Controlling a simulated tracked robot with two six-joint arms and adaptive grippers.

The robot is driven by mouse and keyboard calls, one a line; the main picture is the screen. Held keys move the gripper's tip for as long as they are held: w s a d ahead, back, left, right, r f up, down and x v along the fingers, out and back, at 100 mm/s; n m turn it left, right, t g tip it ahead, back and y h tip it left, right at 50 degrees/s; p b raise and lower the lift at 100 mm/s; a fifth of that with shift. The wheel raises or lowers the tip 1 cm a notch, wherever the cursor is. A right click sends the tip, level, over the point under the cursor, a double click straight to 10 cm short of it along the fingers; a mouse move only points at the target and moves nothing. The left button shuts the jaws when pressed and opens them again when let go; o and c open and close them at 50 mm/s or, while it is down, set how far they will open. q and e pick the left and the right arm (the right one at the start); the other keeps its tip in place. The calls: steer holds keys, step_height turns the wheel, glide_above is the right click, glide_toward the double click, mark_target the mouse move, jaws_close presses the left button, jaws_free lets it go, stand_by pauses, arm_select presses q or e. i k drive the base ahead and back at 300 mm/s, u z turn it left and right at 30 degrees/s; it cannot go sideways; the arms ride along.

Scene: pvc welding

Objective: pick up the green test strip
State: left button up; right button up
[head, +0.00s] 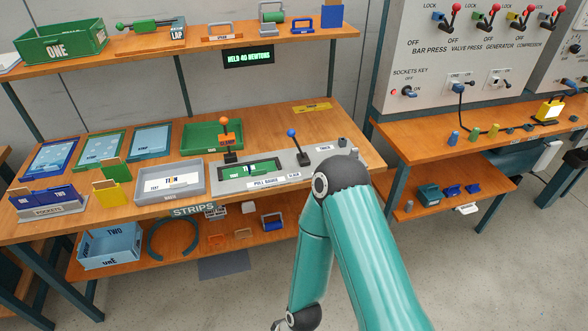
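I cannot single out the green test strip for certain. A green panel (236,172) with a label lies in the grey pull gauge (292,172) on the middle bench. A green block (118,172) with an orange piece stands left of the grey tray, behind a yellow block (107,194). The label STRIPS (193,210) is on the bench's front edge. My teal arm rises from the bottom and bends down at the elbow in front of the pull gauge. Its wrist reaches the bottom edge, and its gripper is out of frame. My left gripper is not seen.
A green tray (213,124), blue trays and a grey tray (192,191) crowd the bench (340,120). A green crate (62,47) is on the upper shelf. A blue box (108,247) is on the lower shelf. A lever panel (470,70) stands right.

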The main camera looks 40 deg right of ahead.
mark_target(249, 168)
steer(key=z, duration=0.3)
steer(key=i, duration=1)
steer(key=u, duration=0.05)
